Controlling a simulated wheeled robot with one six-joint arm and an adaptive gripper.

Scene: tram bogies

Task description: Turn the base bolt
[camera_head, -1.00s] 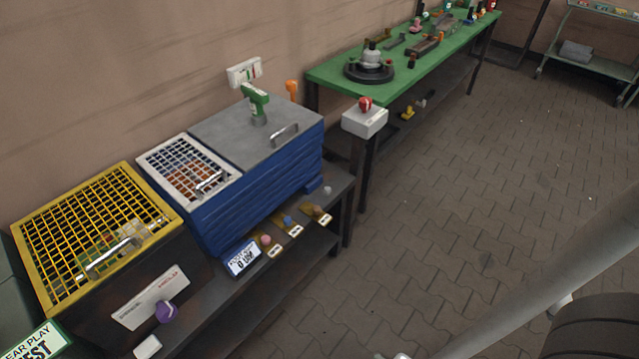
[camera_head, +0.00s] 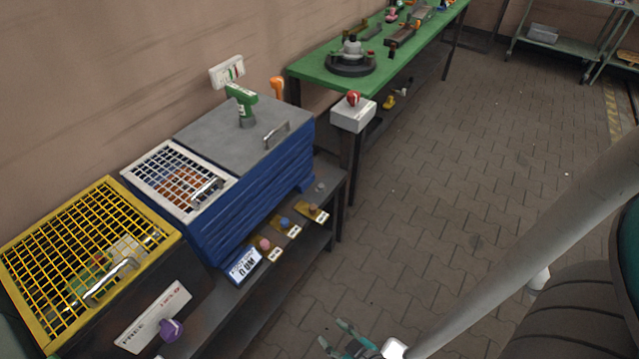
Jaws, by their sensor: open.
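I cannot make out the base bolt for certain in this view. A round dark base with a grey stepped top (camera_head: 351,62) stands on the green bench (camera_head: 310,70), and any bolt on it is too small to tell. My gripper (camera_head: 332,333) shows at the bottom edge, with teal fingers spread apart and nothing between them. It is over the paved floor, right of the low dark shelf and well apart from the bench.
A blue cabinet (camera_head: 260,175) carries a green drill-like tool (camera_head: 243,102). A yellow grid-lidded box (camera_head: 85,255) stands at left. A white box with a red knob (camera_head: 353,108) sits at the bench corner. The paved floor (camera_head: 480,170) is clear.

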